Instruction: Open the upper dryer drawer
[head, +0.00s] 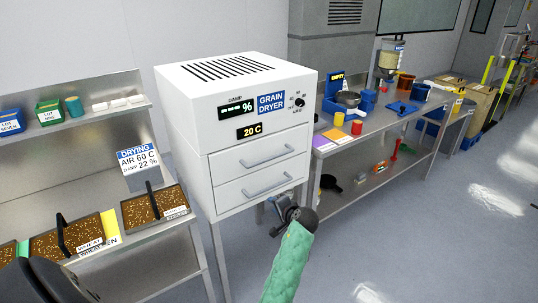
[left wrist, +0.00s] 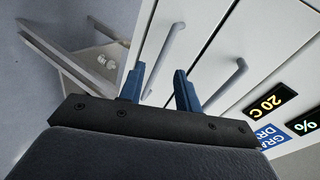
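The white grain dryer (head: 190,120) stands in the middle of the head view. The upper drawer (head: 230,163) is closed, with a grey bar handle (head: 268,163). Below it is the closed lower drawer (head: 228,193) with its own handle (head: 267,186). My left gripper (head: 276,214) is below and right of the lower handle. In the left wrist view its blue fingers (left wrist: 160,88) are open and empty. The lower handle (left wrist: 166,52) lies behind the gap between them, and the upper handle (left wrist: 224,85) lies to their right. My right gripper is not in view.
A steel shelf at left holds grain trays (head: 140,210) and a drying sign (head: 139,160). A steel bench (head: 345,150) with several containers stands close at the right. The floor (head: 420,230) in front of the bench is clear.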

